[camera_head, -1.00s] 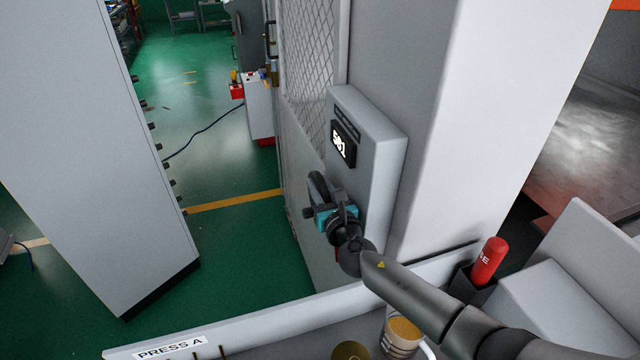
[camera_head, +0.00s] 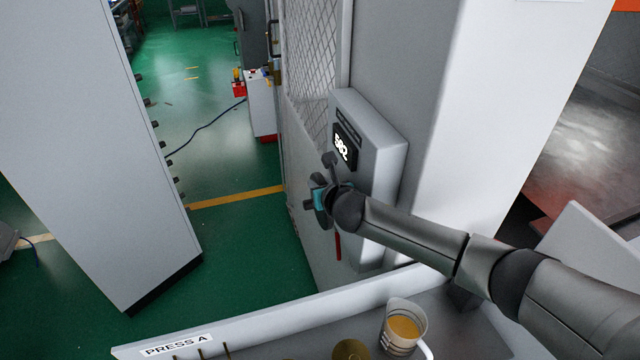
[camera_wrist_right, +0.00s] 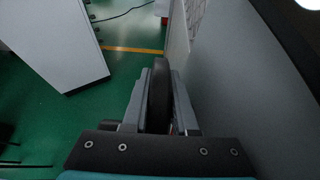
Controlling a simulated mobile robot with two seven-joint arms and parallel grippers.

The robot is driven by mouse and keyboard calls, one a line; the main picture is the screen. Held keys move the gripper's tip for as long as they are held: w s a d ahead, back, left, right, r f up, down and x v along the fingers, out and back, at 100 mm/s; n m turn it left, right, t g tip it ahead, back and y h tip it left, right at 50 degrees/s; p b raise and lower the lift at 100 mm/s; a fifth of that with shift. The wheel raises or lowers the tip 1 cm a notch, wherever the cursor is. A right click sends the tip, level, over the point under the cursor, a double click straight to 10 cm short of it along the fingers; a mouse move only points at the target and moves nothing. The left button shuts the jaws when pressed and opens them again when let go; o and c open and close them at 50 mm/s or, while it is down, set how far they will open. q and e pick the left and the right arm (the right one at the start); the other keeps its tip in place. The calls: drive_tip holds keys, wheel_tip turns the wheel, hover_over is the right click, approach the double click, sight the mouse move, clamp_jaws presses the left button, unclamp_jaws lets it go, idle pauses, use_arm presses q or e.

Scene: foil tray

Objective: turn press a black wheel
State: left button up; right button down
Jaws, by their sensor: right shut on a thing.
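The black wheel (camera_wrist_right: 157,95) shows edge-on in the right wrist view, between the two grey fingers of my right gripper (camera_wrist_right: 158,82). The fingers are shut on its rim. In the head view my right gripper (camera_head: 319,192) is at the front of a grey control box (camera_head: 377,185); it and my wrist hide most of the wheel (camera_head: 329,162). A lit display (camera_head: 344,149) above the wheel seems to read 502. A red strip (camera_head: 338,246) hangs on the box's front below my wrist. My left gripper is not in view.
A pale ledge labelled PRESS A (camera_head: 178,345) runs along the bottom, with a jug of amber liquid (camera_head: 404,329) below my right arm. A tall grey cabinet (camera_head: 95,150) stands at left. Open green floor (camera_head: 235,250) lies between. A mesh guard (camera_head: 313,75) is behind the box.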

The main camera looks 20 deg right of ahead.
drive_tip(key=shift+w+f+g, duration=0.1)
drive_tip(key=shift+w+g, duration=0.15)
drive_tip(key=shift+g, duration=0.35)
drive_tip(key=shift+f+g, duration=0.1)
drive_tip(key=shift+g, duration=0.3)
drive_tip(key=c, duration=0.7)
unclamp_jaws()
drive_tip(key=v, duration=1.5)
drive_tip(key=shift+s, duration=0.1)
